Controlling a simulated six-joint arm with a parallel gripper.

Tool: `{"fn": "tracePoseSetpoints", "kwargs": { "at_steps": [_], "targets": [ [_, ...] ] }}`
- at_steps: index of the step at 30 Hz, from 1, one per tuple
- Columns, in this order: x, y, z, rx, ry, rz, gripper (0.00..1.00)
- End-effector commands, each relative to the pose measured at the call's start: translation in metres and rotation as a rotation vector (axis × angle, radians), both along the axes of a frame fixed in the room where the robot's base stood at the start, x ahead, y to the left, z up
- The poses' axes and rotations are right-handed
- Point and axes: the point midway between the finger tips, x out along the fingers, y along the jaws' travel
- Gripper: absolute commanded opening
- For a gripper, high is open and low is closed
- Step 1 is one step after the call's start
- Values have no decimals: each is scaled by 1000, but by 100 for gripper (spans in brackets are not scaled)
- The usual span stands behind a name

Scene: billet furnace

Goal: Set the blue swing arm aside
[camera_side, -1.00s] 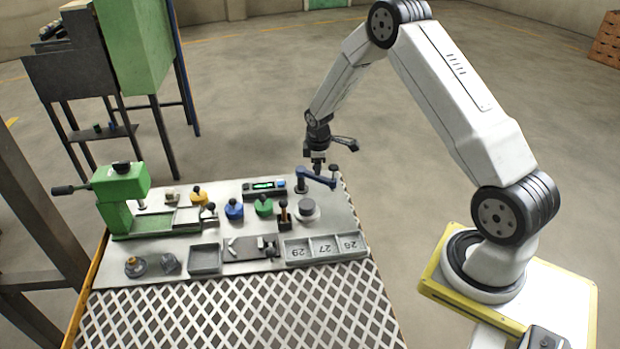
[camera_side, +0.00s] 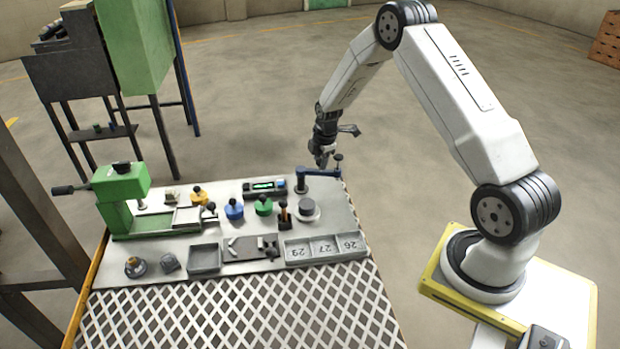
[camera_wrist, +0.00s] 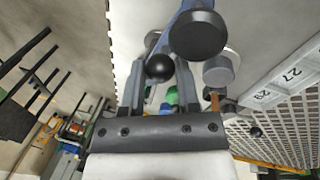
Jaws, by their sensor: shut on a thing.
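The blue swing arm (camera_side: 317,173) stands on its pivot post at the far right corner of the light bench plate. In the side view it points right, its black knob (camera_side: 338,157) upright at the free end near the plate's edge. My gripper (camera_side: 322,163) is at the arm, close to the knob, shut on it.
A low grey round piece (camera_side: 307,208) sits just in front of the post. A numbered tray (camera_side: 325,247), a display box (camera_side: 264,188), coloured knobbed pieces and a green press (camera_side: 122,190) share the bench.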

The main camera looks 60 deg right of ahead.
Motion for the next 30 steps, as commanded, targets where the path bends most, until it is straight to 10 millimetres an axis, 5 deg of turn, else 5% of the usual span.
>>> {"fn": "tracePoseSetpoints", "kwargs": {
  "at_steps": [11, 12, 15, 30],
  "targets": [
    [0, -1, -1, -2, -1, 8, 0],
    [0, -1, -1, -4, -2, 9, 46],
    [0, -1, -1, -3, -2, 8, 75],
    [-1, 0, 5, -2, -1, 7, 75]
  ]
}}
